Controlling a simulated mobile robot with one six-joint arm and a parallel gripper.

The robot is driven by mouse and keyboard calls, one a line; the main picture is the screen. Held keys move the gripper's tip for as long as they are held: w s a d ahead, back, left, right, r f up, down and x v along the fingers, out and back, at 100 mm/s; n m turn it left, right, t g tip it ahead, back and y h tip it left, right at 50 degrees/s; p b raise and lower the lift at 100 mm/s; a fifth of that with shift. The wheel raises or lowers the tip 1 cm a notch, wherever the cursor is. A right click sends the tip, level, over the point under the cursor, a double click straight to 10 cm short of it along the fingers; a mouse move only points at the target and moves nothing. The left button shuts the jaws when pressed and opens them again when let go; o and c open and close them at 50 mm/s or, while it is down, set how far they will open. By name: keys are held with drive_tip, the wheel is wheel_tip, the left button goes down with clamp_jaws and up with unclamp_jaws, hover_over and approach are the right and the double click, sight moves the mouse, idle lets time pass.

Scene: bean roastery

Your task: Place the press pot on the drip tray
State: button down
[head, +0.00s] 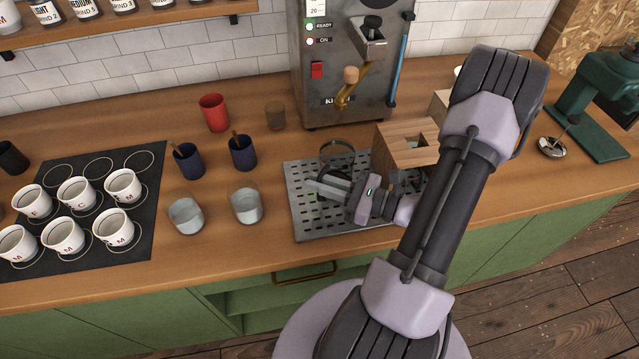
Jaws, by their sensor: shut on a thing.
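The drip tray (309,224) is a grey metal plate with slots, lying on the wooden counter in front of the grinder-like machine. The press pot (338,150) shows as a dark ring and dark, partly clear body over the tray's back half. My gripper (328,185) reaches in from the right, above the tray, and is shut on the press pot. My gripper hides much of the pot's lower part. I cannot tell whether its base touches the tray.
A wooden box (405,143) stands close at the right, by the tray's back edge. The metal machine (345,75) stands behind. Glasses (246,206), dark blue cups (243,153) and a red cup (214,112) stand to the left, beside a black mat (140,175) with several white cups.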

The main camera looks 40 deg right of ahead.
drive_tip(key=c, duration=1.9)
unclamp_jaws()
drive_tip(key=shift+f, duration=0.2)
drive_tip(key=o, duration=0.4)
drive_tip(key=shift+r, duration=0.1)
